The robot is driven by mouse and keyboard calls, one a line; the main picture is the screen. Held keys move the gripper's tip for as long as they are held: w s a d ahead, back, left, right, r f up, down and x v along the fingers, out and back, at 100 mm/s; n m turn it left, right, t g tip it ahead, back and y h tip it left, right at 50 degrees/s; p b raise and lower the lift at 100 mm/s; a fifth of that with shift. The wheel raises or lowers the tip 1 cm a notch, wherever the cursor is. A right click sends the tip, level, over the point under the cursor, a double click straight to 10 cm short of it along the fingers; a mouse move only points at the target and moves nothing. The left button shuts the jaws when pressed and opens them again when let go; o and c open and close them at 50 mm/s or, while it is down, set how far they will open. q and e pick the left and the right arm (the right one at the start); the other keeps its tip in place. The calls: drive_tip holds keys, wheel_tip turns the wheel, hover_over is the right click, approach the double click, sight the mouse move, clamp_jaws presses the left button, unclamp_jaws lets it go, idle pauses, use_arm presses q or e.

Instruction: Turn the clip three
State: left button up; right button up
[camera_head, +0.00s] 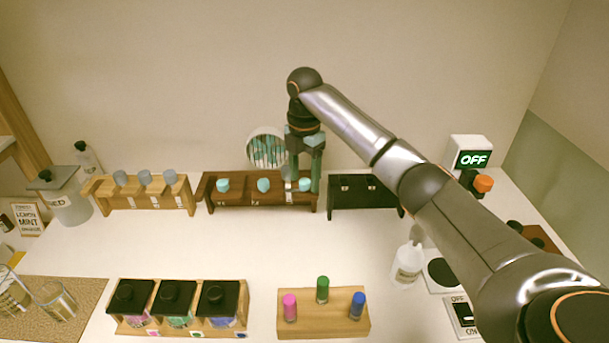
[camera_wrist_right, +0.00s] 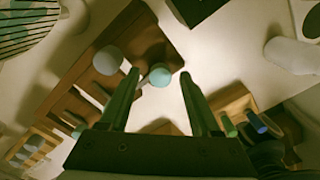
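A dark brown rack (camera_head: 240,190) at the back carries three round teal knobs in a row: left (camera_head: 223,185), middle (camera_head: 263,185) and right (camera_head: 304,184). Small marks below them are too small to read. My right gripper (camera_head: 304,176) points down at the right knob. In the right wrist view, the right gripper (camera_wrist_right: 158,76) is open, with a fingertip on either side of the right knob (camera_wrist_right: 160,77) and gaps between. Another knob (camera_wrist_right: 108,60) shows beside the left finger. My left gripper is in neither view.
A light wood rack (camera_head: 145,195) with grey-blue tops stands left, a black holder (camera_head: 347,197) right. A squeeze bottle (camera_head: 407,263) stands front right. In front are black-lidded boxes (camera_head: 175,297) and a wooden block (camera_head: 335,325) with coloured vials. The middle table is clear.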

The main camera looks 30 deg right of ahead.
sight(305, 180)
wheel_tip(305, 180, up, 12)
drive_tip(key=shift+r, duration=0.25)
idle(0.5)
idle(0.5)
